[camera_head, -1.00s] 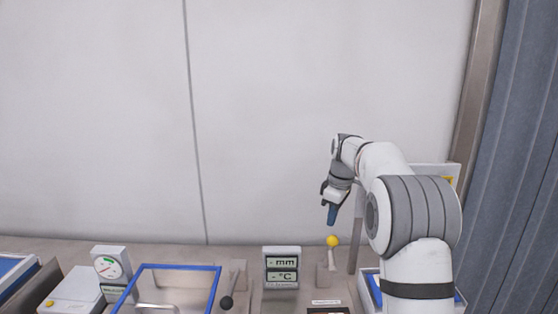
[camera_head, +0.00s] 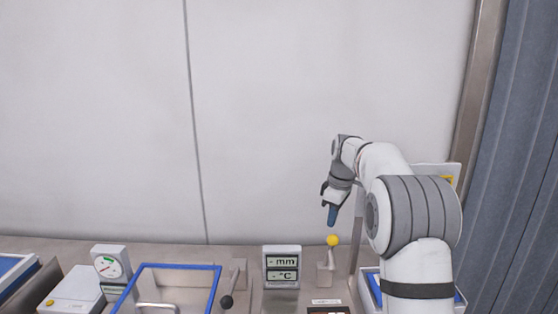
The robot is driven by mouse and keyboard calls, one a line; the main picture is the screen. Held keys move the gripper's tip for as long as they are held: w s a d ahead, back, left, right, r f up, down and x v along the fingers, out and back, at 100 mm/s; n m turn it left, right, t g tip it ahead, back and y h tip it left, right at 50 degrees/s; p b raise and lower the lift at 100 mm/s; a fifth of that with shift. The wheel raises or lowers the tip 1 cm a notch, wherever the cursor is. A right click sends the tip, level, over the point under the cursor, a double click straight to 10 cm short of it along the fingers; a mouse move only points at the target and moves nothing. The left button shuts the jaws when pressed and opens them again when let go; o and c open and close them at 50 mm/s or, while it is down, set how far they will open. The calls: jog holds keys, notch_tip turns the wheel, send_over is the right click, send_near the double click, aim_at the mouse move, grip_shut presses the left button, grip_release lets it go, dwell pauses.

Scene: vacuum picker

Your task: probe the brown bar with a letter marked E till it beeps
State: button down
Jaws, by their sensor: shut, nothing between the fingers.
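My gripper (camera_head: 332,215) hangs in the air at the right of the picture, pointing down, its blue fingers shut with nothing between them. Below it and a little apart stands a yellow ball (camera_head: 333,240) on a metal bracket. A display unit (camera_head: 281,267) to the left of that shows "- mm" and "- °C". No brown bar marked E can be made out. At the bottom edge a dark brown piece (camera_head: 328,310) shows only in part, under a small white label, and I cannot tell what it is.
A blue-rimmed clear-lidded box (camera_head: 180,267) stands left of centre, with a black-knobbed lever (camera_head: 226,301) beside it. A dial gauge (camera_head: 108,266) and a white box (camera_head: 75,292) stand further left. A blue-edged tray (camera_head: 374,288) is partly behind my arm. The wall rises behind the bench.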

aim_at(334, 240)
jog(key=shift+f+b, duration=0.7)
jog(key=shift+f, duration=0.75)
jog(key=shift+s+f+b, duration=0.25)
jog(key=shift+s+b, duration=0.25)
jog(key=shift+s+f+b, duration=0.2)
jog(key=shift+s+b, duration=0.25)
jog(key=shift+s, duration=0.05)
jog(key=shift+s+f+b, duration=0.15)
jog(key=shift+s+b, duration=0.25)
jog(key=shift+s, duration=0.05)
jog(key=shift+s+f+b, duration=0.5)
jog(key=shift+s+b, duration=0.4)
